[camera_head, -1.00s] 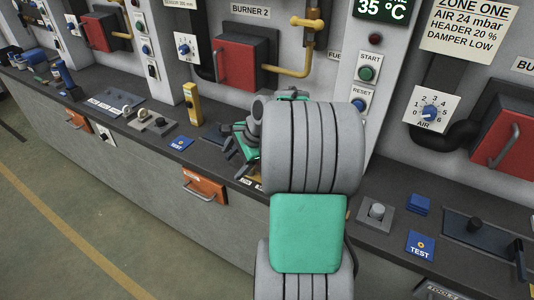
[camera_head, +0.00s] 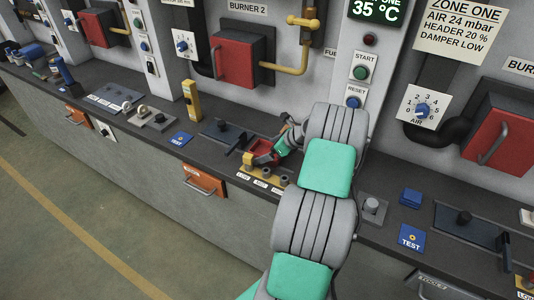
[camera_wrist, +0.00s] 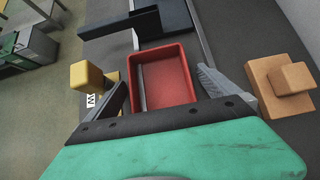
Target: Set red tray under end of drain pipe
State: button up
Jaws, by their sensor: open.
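The red tray (camera_head: 263,154) sits on the dark counter below burner 2, partly hidden by my gripper (camera_head: 268,150). In the wrist view the tray (camera_wrist: 188,75) is empty, its open top facing the camera. My gripper (camera_wrist: 163,77) is open, with one finger beside the tray's left side and the other beside its right side. The tray's near edge lies close to the palm. I cannot tell whether the fingers touch it. I cannot pick out the end of the drain pipe for certain; a yellow pipe (camera_head: 303,58) runs by burner 2.
A yellow knob (camera_wrist: 85,76) stands left of the tray, and a tan block with a raised cube (camera_wrist: 287,85) stands to its right. A dark lever plate (camera_wrist: 150,25) lies beyond. The yellow upright block (camera_head: 191,100) and blue test plate (camera_head: 180,139) are further left on the counter.

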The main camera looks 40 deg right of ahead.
jog(key=c, duration=1.8)
jog(key=shift+r, duration=0.1)
jog(key=shift+c, duration=1.1)
